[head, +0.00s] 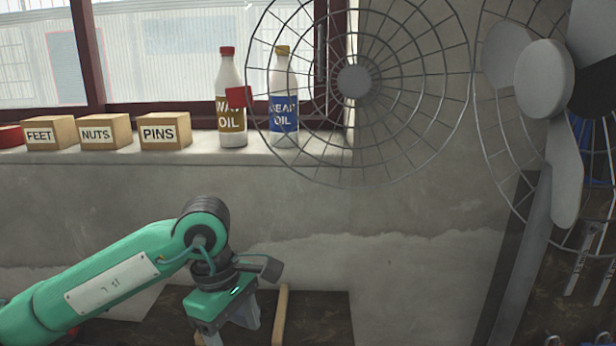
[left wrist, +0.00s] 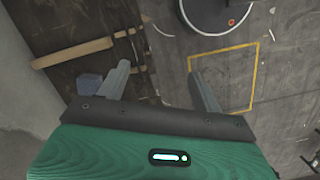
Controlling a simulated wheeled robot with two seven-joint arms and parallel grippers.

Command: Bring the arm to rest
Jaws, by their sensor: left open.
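My left arm is green and comes in from the left in the head view. Its left gripper (head: 240,325) hangs low in front of the wall, pointing down, with its fingertips cut off or hard to see at the bottom edge. In the left wrist view the left gripper (left wrist: 160,80) has its two grey fingers spread apart. My right gripper is in neither view.
Bottles (head: 231,95) and labelled boxes (head: 165,131) stand on the window sill (head: 200,155). A wooden bar (left wrist: 75,52), a blue block (left wrist: 89,84) and a round dark base (left wrist: 220,12) lie below the gripper.

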